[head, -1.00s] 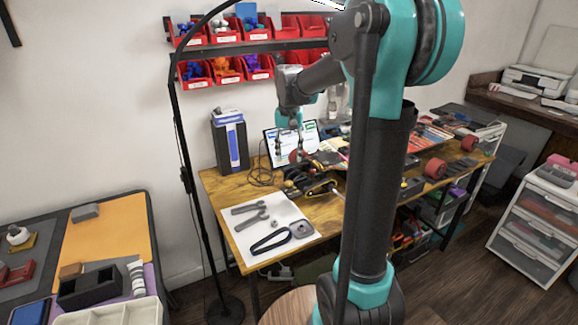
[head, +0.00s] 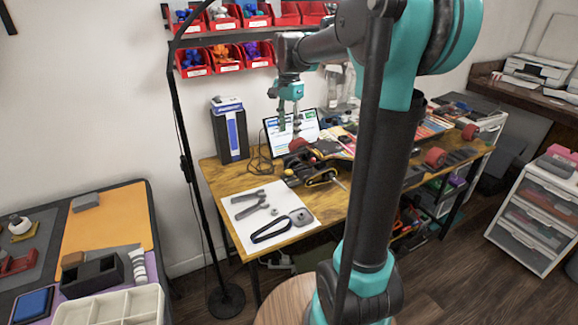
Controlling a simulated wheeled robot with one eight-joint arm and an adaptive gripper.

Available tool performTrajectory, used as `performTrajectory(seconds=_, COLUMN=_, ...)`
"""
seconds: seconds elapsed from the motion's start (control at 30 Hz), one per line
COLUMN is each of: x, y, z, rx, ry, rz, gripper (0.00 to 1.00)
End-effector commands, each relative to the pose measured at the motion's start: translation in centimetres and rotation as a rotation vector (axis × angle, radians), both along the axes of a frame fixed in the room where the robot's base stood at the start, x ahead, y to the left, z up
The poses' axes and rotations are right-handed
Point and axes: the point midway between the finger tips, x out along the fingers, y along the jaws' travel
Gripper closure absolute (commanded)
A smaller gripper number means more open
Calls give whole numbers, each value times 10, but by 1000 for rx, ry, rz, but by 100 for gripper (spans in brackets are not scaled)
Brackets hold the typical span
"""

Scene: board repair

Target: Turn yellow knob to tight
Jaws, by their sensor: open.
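A dark device with yellow parts (head: 322,178) and red wheels lies on the wooden workbench (head: 212,175). It is small in the head view, and I cannot pick out the yellow knob or how tight it is. My gripper (head: 289,131) points down above and slightly left of the device, in front of the upright tablet screen (head: 308,122). Its fingers are apart, with nothing seen between them, and clear of the device.
A white sheet (head: 232,226) with wrenches, a black belt and a grey part lies at the bench's front left. A black lamp pole (head: 186,150) stands left of the bench. Red bins (head: 228,60) hang on the wall behind.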

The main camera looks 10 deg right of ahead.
Motion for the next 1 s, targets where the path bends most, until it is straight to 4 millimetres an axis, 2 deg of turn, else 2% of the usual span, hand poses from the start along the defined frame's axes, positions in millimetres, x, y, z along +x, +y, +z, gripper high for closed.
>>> performTrajectory(seconds=0.1, x=-1, y=0, z=10, rx=0, ry=0, rz=-176, gripper=56)
performTrajectory(seconds=0.2, x=-1, y=0, z=14, rx=0, ry=0, rz=-272, gripper=56)
performTrajectory(seconds=0.33, x=-1, y=0, z=13, rx=0, ry=0, rz=-320, gripper=56)
performTrajectory(seconds=0.43, x=0, y=0, z=5, rx=0, ry=0, rz=-323, gripper=56)
performTrajectory(seconds=0.57, x=-1, y=0, z=-16, rx=0, ry=0, rz=-322, gripper=56)
performTrajectory(seconds=1.0, x=-1, y=0, z=-104, rx=0, ry=0, rz=-320, gripper=56)
